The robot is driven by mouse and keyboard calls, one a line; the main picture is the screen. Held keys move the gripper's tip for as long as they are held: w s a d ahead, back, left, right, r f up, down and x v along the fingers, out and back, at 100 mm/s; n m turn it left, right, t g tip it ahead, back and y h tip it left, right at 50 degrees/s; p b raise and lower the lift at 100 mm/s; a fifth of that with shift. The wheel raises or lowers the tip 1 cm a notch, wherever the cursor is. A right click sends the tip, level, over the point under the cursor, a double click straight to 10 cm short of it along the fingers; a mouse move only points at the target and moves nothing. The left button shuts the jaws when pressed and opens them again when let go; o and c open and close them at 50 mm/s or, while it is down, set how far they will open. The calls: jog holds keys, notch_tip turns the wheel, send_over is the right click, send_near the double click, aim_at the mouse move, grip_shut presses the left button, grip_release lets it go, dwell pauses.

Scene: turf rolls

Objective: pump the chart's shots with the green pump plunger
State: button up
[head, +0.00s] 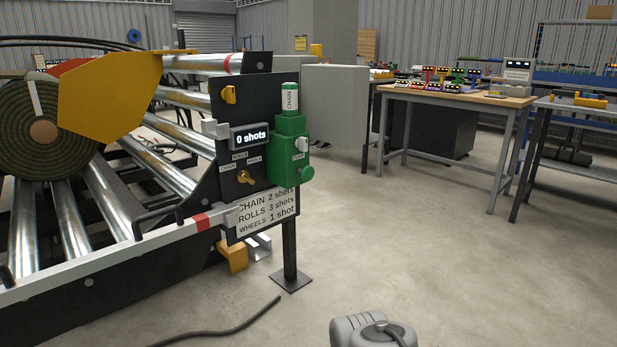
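The green pump (290,150) is mounted on the right edge of a black panel (225,185) at the end of the roller machine. A round green knob (306,174) sticks out low on it, by a small "PUMP" label. A green-and-white canister marked CHAIN (290,99) stands on top. The display (250,136) reads "0 shots". Below it, a yellow selector lever (244,178) sits among the labels CHAIN, ROLLS and WHEELS; I cannot tell which it points at. The chart (265,211) reads CHAIN 2 shots, ROLLS 3 shots, WHEELS 1 shot. My gripper is not in view.
A grey part of my arm (372,332) shows at the bottom. A turf roll (42,130) sits on the rollers at left. A post with a foot plate (292,279) stands under the panel, and a dark hose (225,333) lies nearby. Floor right of the panel is clear up to a workbench (455,98).

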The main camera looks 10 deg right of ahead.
grip_shut()
dwell(1.0)
jog(key=shift+a+r+p, duration=0.2)
jog(key=shift+r+p, duration=2.4)
jog(key=shift+r, duration=0.05)
